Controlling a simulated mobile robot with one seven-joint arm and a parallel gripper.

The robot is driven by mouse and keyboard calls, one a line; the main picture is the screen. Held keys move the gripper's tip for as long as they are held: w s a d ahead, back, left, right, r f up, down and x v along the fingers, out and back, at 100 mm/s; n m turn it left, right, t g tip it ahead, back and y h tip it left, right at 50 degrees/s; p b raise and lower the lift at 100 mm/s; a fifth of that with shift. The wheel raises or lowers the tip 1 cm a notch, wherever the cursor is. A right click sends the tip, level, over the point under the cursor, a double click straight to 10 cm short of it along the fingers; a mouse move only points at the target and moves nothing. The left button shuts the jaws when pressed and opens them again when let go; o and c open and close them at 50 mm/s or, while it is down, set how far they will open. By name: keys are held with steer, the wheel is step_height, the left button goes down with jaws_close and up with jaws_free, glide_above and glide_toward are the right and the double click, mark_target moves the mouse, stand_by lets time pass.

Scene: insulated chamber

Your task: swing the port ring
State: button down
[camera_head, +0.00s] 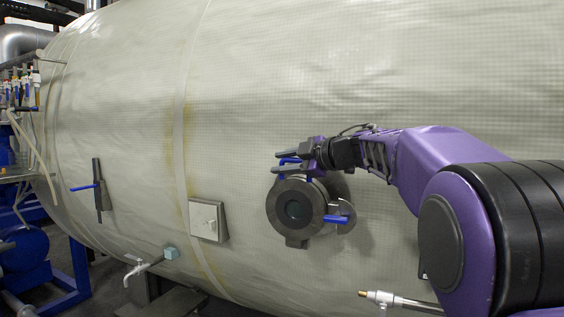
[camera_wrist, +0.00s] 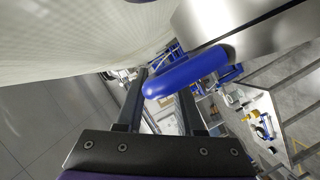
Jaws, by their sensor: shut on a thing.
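The port ring (camera_head: 277,222) is a round dark-grey metal ring around a dark window (camera_head: 293,209), on the side of the pale insulated chamber. A blue handle (camera_head: 291,161) stands out at its top, and a second blue handle (camera_head: 337,219) is at its lower right. My gripper (camera_head: 280,162) reaches in from the right and is shut on the upper blue handle. In the wrist view that handle (camera_wrist: 187,72) is a large blue rounded bar at the tips of my two fingers (camera_wrist: 160,92). My gripper hides part of the ring's upper edge.
Left of the port are a white square panel (camera_head: 207,220), a blue lever (camera_head: 85,187) and a tap (camera_head: 138,268). A brass-tipped fitting (camera_head: 378,296) sticks out at the lower right. Blue framework and pipes (camera_head: 25,245) stand at the far left.

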steer(key=shift+w+d+f+h, duration=0.3)
steer(key=shift+w+d+f, duration=0.1)
steer(key=shift+d+f, duration=0.2)
steer(key=c, duration=0.9)
jaws_free()
steer(key=shift+o, duration=0.3)
steer(key=shift+w, duration=0.1)
steer(key=shift+d, duration=0.1)
steer(key=v, duration=1.7)
steer(key=shift+s+a, duration=0.35)
steer(key=shift+a, duration=0.1)
